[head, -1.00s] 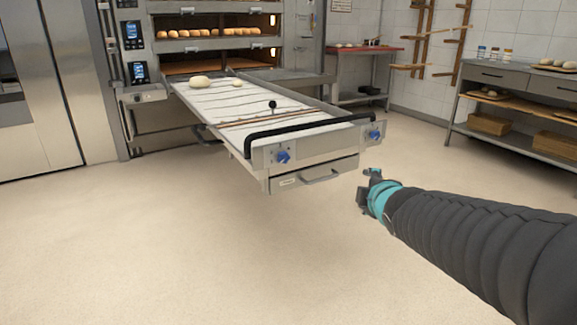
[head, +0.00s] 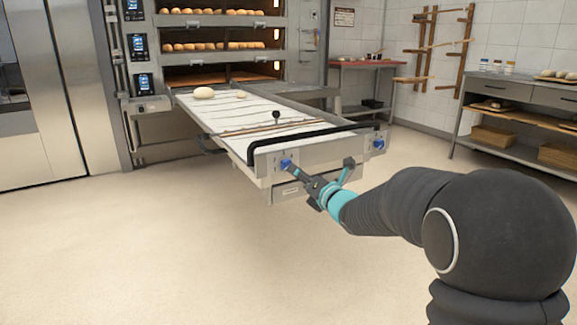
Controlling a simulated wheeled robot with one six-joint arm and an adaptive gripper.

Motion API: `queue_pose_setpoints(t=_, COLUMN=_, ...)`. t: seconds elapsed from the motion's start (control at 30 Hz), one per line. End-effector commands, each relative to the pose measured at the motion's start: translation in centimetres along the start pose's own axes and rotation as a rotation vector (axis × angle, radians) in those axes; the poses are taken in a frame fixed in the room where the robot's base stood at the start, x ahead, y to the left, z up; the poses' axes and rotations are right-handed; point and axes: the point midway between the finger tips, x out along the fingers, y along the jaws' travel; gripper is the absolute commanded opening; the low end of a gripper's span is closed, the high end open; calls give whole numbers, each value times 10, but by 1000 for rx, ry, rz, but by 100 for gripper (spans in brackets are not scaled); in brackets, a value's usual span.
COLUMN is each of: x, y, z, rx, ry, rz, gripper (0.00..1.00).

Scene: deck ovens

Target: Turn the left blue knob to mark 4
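The left blue knob (head: 286,164) sits on the left part of the grey front panel of the pulled-out loader table, in the head view. The right blue knob (head: 379,144) is on the right part of the same panel. The dial marks are too small to read.
A black handle bar (head: 310,137) runs along the front of the loader table (head: 235,125), above the knobs. Dough pieces lie farther back on it. Deck ovens stand behind. A shelf table (head: 520,115) stands at the right. The floor in front is clear.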

Motion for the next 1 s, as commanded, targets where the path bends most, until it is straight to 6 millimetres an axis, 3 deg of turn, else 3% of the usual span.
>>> queue_pose_setpoints(t=0.2, x=42, y=0, z=0, rx=1, ry=1, rz=-1, gripper=63)
queue_pose_setpoints(t=0.4, x=69, y=0, z=0, rx=1, ry=1, rz=-1, gripper=63)
queue_pose_setpoints(t=0.6, x=81, y=0, z=0, rx=2, ry=0, rz=-1, gripper=63)
queue_pose_setpoints(t=0.87, x=82, y=0, z=0, rx=1, ry=0, rz=-1, gripper=63)
queue_pose_setpoints(t=0.9, x=82, y=0, z=0, rx=1, ry=0, rz=-1, gripper=60)
queue_pose_setpoints(t=1.0, x=82, y=0, z=0, rx=1, ry=0, rz=-1, gripper=35)
